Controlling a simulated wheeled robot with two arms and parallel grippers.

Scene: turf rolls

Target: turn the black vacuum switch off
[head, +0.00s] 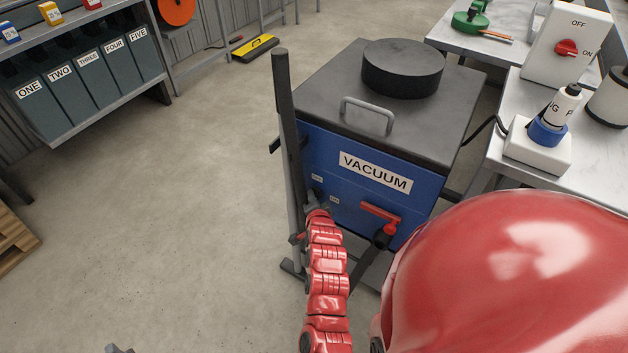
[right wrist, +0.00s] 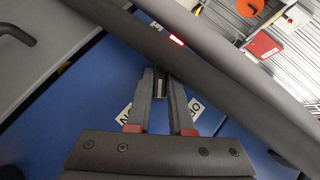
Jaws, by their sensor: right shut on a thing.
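The vacuum (head: 350,165) is a blue box with a dark grey top and a white VACUUM label. My right gripper (head: 318,207) is at the lower left of its blue front, by two small white labels. In the right wrist view, the right gripper's fingers (right wrist: 161,112) are closed around the small black switch (right wrist: 158,84) between two partly hidden labels. The fingers cover much of the switch, and I cannot tell which way it points.
A grey post (head: 285,140) stands close to the left of the gripper. A red-handled valve (head: 380,213) sits to its right on the same front. A white box with a red OFF/ON knob (head: 567,48) stands on the right bench.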

